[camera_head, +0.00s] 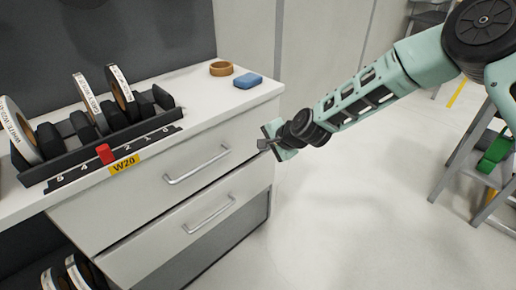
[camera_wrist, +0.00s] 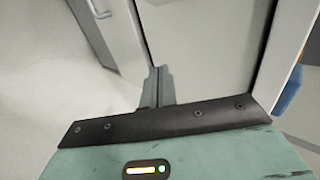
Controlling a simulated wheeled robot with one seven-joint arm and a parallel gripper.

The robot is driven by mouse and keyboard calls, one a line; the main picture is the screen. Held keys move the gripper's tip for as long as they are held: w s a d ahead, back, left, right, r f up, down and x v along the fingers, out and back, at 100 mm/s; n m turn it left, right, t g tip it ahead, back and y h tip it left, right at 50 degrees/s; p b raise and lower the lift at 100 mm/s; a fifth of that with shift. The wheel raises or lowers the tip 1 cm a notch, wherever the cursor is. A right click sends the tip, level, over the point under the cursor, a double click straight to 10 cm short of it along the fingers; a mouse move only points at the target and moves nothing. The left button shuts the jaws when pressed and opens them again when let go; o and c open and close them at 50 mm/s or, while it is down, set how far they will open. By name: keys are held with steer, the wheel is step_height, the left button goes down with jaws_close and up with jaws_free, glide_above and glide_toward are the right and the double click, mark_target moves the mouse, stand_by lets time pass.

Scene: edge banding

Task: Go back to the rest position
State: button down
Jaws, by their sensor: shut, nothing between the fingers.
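My gripper (camera_head: 264,145) is at the end of my pale green arm, which reaches in from the upper right in the head view. It is beside the right end of the white drawer cabinet (camera_head: 232,142), below the countertop level. In the wrist view the two fingers of my gripper (camera_wrist: 158,72) are together and hold nothing. The cabinet's white front and a drawer handle (camera_wrist: 98,8) show beyond the fingers. I cannot tell whether my gripper touches the cabinet.
A step ladder (camera_head: 470,160) stands right. The floor between is clear.

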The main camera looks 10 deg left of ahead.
steer(key=s+d+r+n+g+h+p, duration=0.1)
steer(key=s+d+r+n+g+p, duration=0.2)
steer(key=s+r, duration=0.55)
steer(key=s+d+r+n+g+h+p, duration=0.1)
steer(key=s+r+n+p, duration=0.1)
steer(key=s+r+n, duration=0.6)
steer(key=s+d+r+n+h+p, duration=0.1)
steer(key=s+d+r+p, duration=0.1)
steer(key=s+d, duration=0.3)
steer(key=s+d+r+n+g+h+p, duration=0.1)
steer(key=s+d+r, duration=0.3)
steer(key=s, duration=0.6)
steer(key=s+d+r+n+g+h+p, duration=0.1)
steer(key=s+d+r+n+h+p, duration=0.1)
steer(key=s+d+r, duration=0.2)
steer(key=s+d, duration=0.2)
steer(key=s, duration=0.1)
steer(key=shift+s+n+h+p, duration=0.25)
steer(key=shift+n+h+p, duration=0.05)
steer(key=shift+p, duration=0.05)
